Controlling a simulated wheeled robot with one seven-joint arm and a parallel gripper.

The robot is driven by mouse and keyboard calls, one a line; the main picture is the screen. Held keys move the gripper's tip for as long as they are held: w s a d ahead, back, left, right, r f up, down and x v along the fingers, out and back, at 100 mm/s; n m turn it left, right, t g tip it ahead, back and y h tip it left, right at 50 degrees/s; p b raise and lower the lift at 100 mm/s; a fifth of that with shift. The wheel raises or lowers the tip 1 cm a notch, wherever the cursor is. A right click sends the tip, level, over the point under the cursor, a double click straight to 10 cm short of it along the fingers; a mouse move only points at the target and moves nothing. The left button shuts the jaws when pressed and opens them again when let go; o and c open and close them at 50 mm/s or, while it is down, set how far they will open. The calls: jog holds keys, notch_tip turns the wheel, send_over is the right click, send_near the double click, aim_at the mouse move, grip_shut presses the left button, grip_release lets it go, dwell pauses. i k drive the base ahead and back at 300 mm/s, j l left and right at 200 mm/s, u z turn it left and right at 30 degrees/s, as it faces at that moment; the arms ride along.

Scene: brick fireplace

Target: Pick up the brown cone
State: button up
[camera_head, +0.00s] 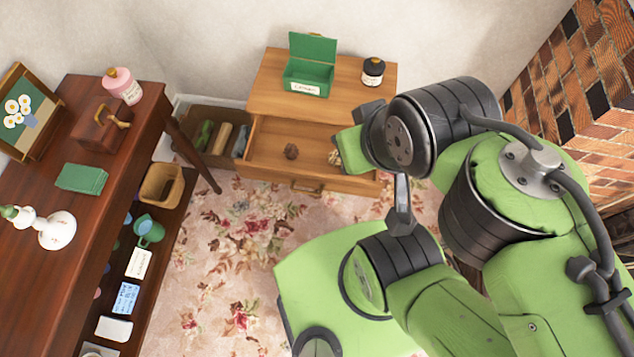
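A small brown cone (290,151) lies in the open drawer (262,150) of the wooden cabinet, left of the drawer's middle. It looks like a pine cone. My gripper (347,148) is over the right part of the drawer, to the right of the cone and apart from it. A pale tan thing (335,157) shows in the drawer beside the gripper, partly hidden.
A green box (308,78) with a raised lid and a dark jar (373,71) stand on the cabinet top. A dark wooden table (70,230) holding several things is at the left. A brick fireplace (585,100) is at the right. Floral carpet (235,235) lies clear between.

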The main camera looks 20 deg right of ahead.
aim_at(291, 152)
jog(key=i+j+u, duration=0.25)
jog(key=u, duration=0.15)
jog(key=i+j+u, duration=0.15)
jog(key=i+u, duration=0.2)
jog(key=k, duration=0.1)
